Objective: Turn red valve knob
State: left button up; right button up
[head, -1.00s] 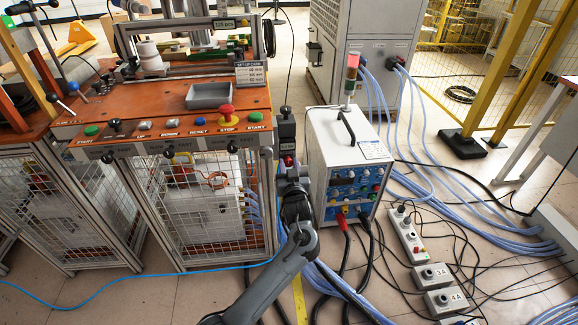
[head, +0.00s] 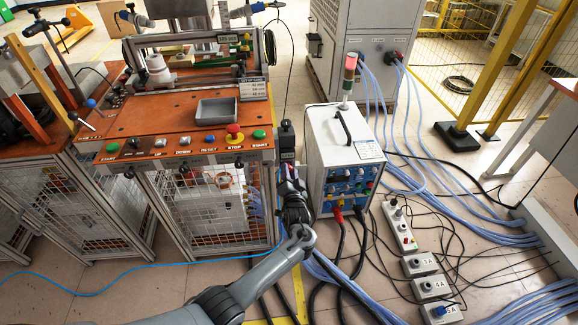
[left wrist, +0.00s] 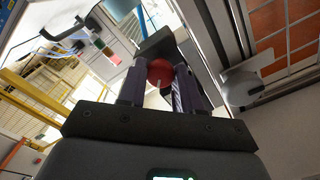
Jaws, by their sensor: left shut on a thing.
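The red valve knob (left wrist: 160,72) shows in the left wrist view as a round red knob with a small pale mark. It sits between the two fingers of my left gripper (left wrist: 159,88), which is shut on it. In the head view my left gripper (head: 288,168) reaches up to the lower part of the dark upright unit (head: 287,138), between the orange-topped bench and the white power box. The knob is hardly visible there, hidden by the gripper. My right gripper is not in view.
The white box (head: 345,150) with a signal light stands close to the right of the gripper. The orange bench (head: 140,128) with its mesh cage is close on the left. Thick cables (head: 340,255) run on the floor below. Several small socket boxes (head: 430,287) lie at right.

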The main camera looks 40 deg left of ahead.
pick_arm(q)
jog(key=m+p, duration=0.3)
jog(key=m, duration=0.5)
jog(key=shift+m+p, duration=0.35)
jog(key=shift+m, duration=0.35)
jog(key=o, duration=1)
jog(key=shift+o, duration=0.2)
